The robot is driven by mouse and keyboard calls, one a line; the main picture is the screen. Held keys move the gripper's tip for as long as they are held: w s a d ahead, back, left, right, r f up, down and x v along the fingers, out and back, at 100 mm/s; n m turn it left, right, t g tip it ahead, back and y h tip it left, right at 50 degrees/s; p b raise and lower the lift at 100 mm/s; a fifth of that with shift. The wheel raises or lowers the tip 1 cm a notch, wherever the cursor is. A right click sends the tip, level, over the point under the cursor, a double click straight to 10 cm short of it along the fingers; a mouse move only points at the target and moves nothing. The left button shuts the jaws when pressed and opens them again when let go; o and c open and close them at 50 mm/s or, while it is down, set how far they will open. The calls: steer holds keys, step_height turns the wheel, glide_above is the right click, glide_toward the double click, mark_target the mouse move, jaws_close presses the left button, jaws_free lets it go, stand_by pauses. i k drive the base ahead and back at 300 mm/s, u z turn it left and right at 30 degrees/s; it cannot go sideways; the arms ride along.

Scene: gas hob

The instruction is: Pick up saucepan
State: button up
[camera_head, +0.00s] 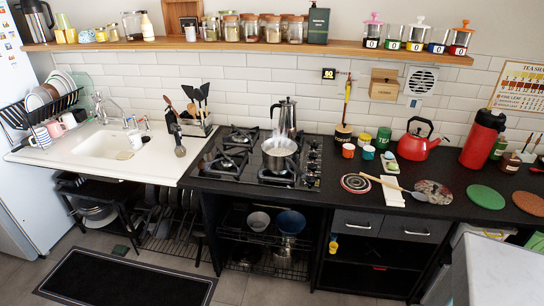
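The saucepan (280,147) is a small metal pan standing upright on the black gas hob (232,176). It sits on the right part of the hob. Pale, steam-like wisps show around it, and its handle is hard to make out. A tall silver coffee pot (288,112) stands close behind it. My gripper is not in view, so I cannot see whether it is open or shut.
A white sink (105,146) lies left of the hob. The black counter (330,188) to the right holds small cups, a red kettle (417,143), a red flask (482,138) and round mats. A wooden shelf (350,47) with jars runs above.

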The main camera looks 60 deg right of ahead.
mark_target(278, 154)
steer(key=z, duration=0.1)
steer(key=i, duration=0.85)
steer(key=z, duration=0.15)
